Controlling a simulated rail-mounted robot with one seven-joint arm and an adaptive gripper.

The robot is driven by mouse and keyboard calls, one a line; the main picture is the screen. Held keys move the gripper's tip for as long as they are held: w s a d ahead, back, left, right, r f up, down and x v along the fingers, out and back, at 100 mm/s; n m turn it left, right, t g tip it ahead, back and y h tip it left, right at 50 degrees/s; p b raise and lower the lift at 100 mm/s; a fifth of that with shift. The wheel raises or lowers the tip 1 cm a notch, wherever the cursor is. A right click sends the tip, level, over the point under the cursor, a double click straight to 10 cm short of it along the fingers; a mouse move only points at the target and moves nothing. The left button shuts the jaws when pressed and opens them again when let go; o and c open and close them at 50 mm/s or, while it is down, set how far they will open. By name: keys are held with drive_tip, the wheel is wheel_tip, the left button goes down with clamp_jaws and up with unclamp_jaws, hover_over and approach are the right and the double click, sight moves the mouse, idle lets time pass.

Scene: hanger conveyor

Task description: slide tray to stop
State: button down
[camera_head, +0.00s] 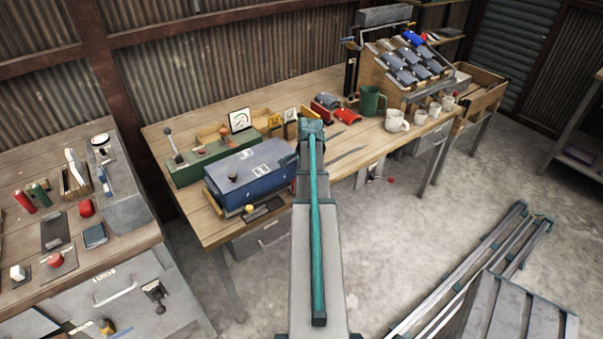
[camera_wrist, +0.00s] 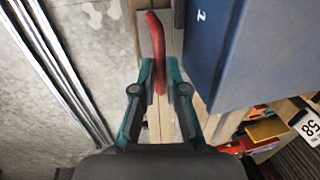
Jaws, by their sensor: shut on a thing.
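In the wrist view, my gripper (camera_wrist: 160,72) is shut on a curved red handle (camera_wrist: 157,45), with a teal finger on each side of it. The handle lies over a narrow grey strip or plate on the wooden bench. Whether this grey part belongs to the tray, I cannot tell. A stop cannot be made out. A large blue box (camera_wrist: 260,55) is close to the right of my gripper; it also shows in the head view (camera_head: 252,172), left of my arm. In the head view, my arm hides the gripper and the red handle.
A green control unit (camera_head: 205,160) with a lever and gauge stands behind the blue box. Red parts (camera_head: 345,116), a green mug (camera_head: 371,100) and white mugs (camera_head: 396,121) stand farther right on the bench. A second workbench (camera_head: 130,252) is at left. Metal rails (camera_head: 470,265) lie right.

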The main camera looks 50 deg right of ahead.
drive_tip(key=c, duration=1.2)
unclamp_jaws()
drive_tip(key=shift+w+a, duration=0.1)
drive_tip(key=shift+a, duration=0.25)
drive_tip(key=shift+d, duration=0.1)
drive_tip(key=shift+r, duration=0.15)
drive_tip(key=shift+r, duration=0.3)
wheel_tip(320, 180, up, 11)
drive_tip(key=s, duration=0.2)
drive_tip(key=shift+s+a, duration=0.15)
drive_tip(key=shift+a, duration=0.2)
